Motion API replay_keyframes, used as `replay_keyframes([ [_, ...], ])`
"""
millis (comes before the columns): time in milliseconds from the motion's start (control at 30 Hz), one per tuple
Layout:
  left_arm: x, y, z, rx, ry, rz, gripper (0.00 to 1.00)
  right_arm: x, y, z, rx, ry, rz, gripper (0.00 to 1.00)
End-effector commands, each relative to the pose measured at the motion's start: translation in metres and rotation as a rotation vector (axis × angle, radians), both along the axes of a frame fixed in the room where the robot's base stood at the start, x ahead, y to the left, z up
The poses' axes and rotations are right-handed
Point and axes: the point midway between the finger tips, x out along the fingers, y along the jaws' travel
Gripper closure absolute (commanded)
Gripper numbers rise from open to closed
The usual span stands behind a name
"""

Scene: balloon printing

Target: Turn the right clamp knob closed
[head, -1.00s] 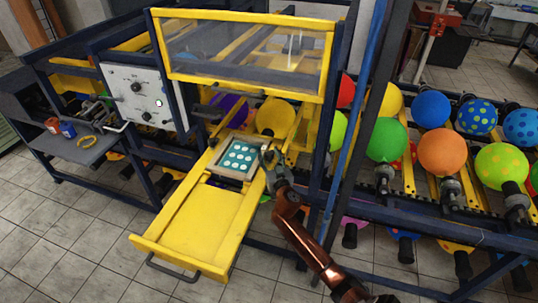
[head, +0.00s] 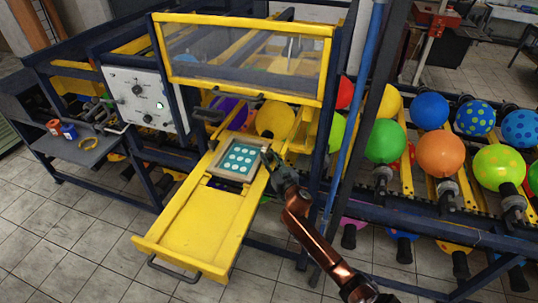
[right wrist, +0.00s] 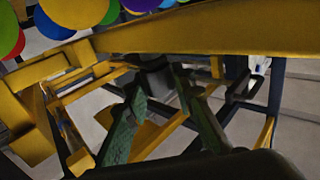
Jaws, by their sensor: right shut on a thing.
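My right gripper (head: 267,157) is at the right edge of the frame around the printing plate (head: 237,162), which is pale with a teal face and white dots. The gripper is shut on the right clamp knob, which it hides in the head view. In the right wrist view, the two green-padded fingers (right wrist: 160,88) reach toward a dark part between and beyond their tips. How far the knob is turned cannot be told. My left gripper is not in view.
The plate sits on a yellow pull-out tray (head: 185,236) with a dark handle. A clear yellow-framed guard (head: 245,62) is above. A white control panel (head: 140,98) stands left. A blue post (head: 358,100) and balloons, including an orange one (head: 441,153), are right.

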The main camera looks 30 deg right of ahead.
Motion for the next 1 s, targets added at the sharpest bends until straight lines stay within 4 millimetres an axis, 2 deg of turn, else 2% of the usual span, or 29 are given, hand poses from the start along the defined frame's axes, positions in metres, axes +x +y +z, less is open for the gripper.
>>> replay_keyframes([
  [33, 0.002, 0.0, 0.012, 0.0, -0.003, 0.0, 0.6, -0.001, -0.001, 0.003, -0.005, 0.006, 0.045, 1.0],
  [200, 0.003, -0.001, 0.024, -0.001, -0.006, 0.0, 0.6, 0.0, 0.0, 0.002, -0.004, 0.004, 0.174, 1.0],
  [667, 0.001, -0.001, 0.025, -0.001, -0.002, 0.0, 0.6, -0.001, 0.0, -0.001, 0.001, 0.0, 0.225, 1.0],
  [700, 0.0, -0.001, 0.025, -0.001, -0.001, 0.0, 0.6, -0.001, 0.0, -0.001, 0.001, 0.0, 0.225, 0.74],
  [933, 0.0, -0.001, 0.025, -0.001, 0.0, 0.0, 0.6, -0.001, 0.0, 0.0, 0.001, 0.0, 0.224, 0.58],
  [1000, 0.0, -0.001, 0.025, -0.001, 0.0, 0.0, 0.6, -0.001, 0.0, 0.0, 0.001, -0.001, 0.224, 0.58],
])
